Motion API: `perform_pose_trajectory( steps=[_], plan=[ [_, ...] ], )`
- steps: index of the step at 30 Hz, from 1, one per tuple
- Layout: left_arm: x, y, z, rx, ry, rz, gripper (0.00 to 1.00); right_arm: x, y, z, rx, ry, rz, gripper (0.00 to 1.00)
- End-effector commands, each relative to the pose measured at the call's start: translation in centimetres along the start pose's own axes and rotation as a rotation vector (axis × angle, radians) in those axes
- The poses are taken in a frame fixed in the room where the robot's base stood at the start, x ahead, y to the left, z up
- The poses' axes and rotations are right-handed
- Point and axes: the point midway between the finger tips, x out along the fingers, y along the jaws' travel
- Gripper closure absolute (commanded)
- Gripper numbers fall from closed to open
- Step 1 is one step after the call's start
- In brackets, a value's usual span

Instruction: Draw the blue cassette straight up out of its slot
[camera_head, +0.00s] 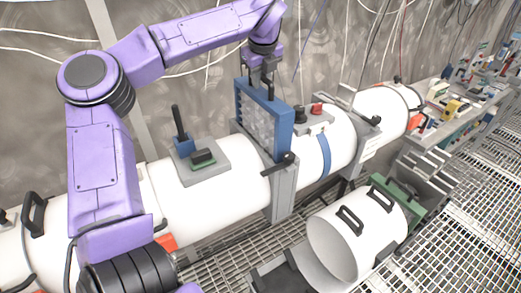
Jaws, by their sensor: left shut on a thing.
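The blue cassette (265,117) is a flat, upright blue frame with a pale, grid-like face. It stands above the grey slot housing (283,194) on the white pipe, and its lower end meets or overlaps the housing top; how deep it sits I cannot tell. My left gripper (263,86) comes down from above and is shut at the cassette's top edge, where a dark handle shows between frame and fingers. The fingertips are small and partly hidden by the cassette. My right gripper is not in view.
A black lever (278,164) sits on the housing front. A blue block with a black handle (183,140) stands left on the pipe. Red and black knobs (316,109) are to the right. A cut white pipe section (357,232) lies in front; a cluttered bench (455,105) is far right.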

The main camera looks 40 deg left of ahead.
Motion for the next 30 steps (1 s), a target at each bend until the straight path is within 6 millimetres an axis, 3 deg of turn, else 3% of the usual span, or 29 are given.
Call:
perform_pose_trajectory(
  steps=[18,30],
  plan=[
    [-4.4,-1.0,1.8,-0.001,-0.002,-0.004,1.0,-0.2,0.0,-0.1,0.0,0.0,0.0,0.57],
    [-4.8,-1.0,2.0,-0.001,-0.002,-0.004,1.0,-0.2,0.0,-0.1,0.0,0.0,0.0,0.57]
  ],
)
